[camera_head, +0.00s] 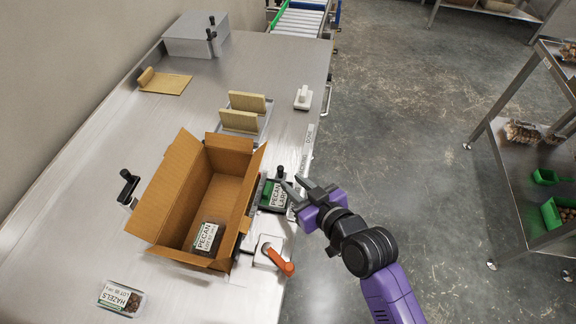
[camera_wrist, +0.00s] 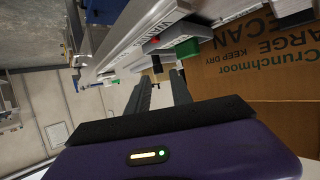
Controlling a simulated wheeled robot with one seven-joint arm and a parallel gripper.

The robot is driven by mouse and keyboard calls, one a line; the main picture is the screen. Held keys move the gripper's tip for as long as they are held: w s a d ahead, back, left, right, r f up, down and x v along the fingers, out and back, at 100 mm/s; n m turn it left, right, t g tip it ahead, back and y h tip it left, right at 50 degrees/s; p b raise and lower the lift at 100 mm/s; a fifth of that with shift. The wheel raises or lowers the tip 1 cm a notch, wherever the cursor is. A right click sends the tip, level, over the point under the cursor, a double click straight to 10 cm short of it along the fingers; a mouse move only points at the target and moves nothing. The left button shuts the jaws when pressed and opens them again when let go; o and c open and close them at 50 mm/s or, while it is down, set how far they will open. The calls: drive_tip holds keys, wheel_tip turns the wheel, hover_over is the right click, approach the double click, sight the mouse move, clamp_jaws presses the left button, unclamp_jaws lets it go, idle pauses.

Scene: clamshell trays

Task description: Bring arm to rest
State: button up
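My purple arm reaches in from the lower right. My gripper (camera_head: 291,181) is over the right edge of the steel bench, beside the green-and-black item with a "PECAN LARGE" label (camera_head: 274,195). In the wrist view my gripper (camera_wrist: 161,76) shows two dark fingers apart with nothing held between them. An open cardboard box (camera_head: 168,188) stands left of my gripper, and its printed side fills the right of the wrist view (camera_wrist: 250,75). A labelled pecan clamshell (camera_head: 207,238) lies inside the box.
A hazels clamshell (camera_head: 121,298) lies at the bench's front left. An orange-handled fixture (camera_head: 277,258) is at the near right edge. Tan pads (camera_head: 239,121), a white-handled item (camera_head: 303,97) and a grey box (camera_head: 195,36) stand farther back. Open floor lies right, before a shelf rack (camera_head: 505,150).

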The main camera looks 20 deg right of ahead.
wheel_tip(320, 180, up, 5)
drive_tip(key=d+m+t+h, duration=0.1)
drive_tip(key=d+t, duration=0.1)
drive_tip(key=s+r, duration=0.2)
drive_tip(key=s, duration=1.3)
drive_tip(key=s+r+h, duration=0.1)
drive_tip(key=s+r, duration=0.1)
drive_tip(key=s, duration=1.4)
drive_tip(key=shift+s+r+m, duration=0.2)
drive_tip(key=shift+r+m, duration=0.05)
drive_tip(key=shift+m, duration=0.15)
drive_tip(key=shift+d, duration=0.1)
